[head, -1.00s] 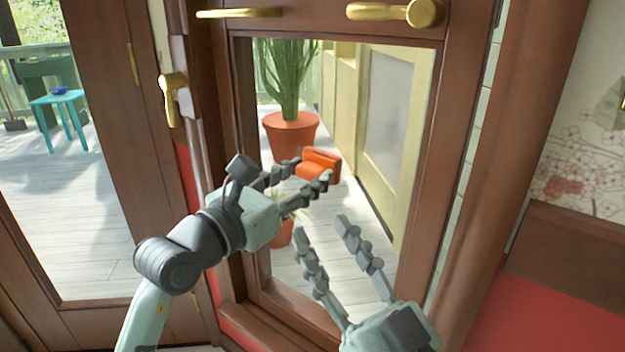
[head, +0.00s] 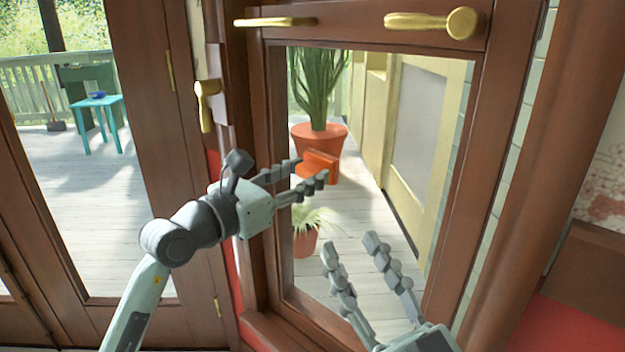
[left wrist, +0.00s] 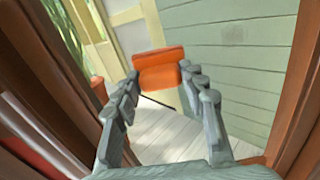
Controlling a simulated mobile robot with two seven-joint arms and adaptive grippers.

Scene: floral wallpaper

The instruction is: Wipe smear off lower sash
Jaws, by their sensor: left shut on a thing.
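My left gripper (head: 309,171) is shut on a small orange block, perhaps a sponge (head: 320,166), held in front of the glass of the brown-framed lower sash (head: 360,29). The left wrist view shows the orange block (left wrist: 160,70) between the fingertips. I cannot tell whether it touches the glass. A faint grey smudge (left wrist: 236,33) shows up and to the right of the block in that view, over green boards; it may be the smear. I cannot make out a smear in the head view. My right gripper (head: 351,250) is open and empty, lower in front of the sash.
Brass hardware (head: 430,22) sits on the sash's top rail. A brass handle (head: 206,104) is on the frame to the left. Through the glass are potted plants (head: 318,140) and a deck. A red surface (head: 570,325) is at lower right.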

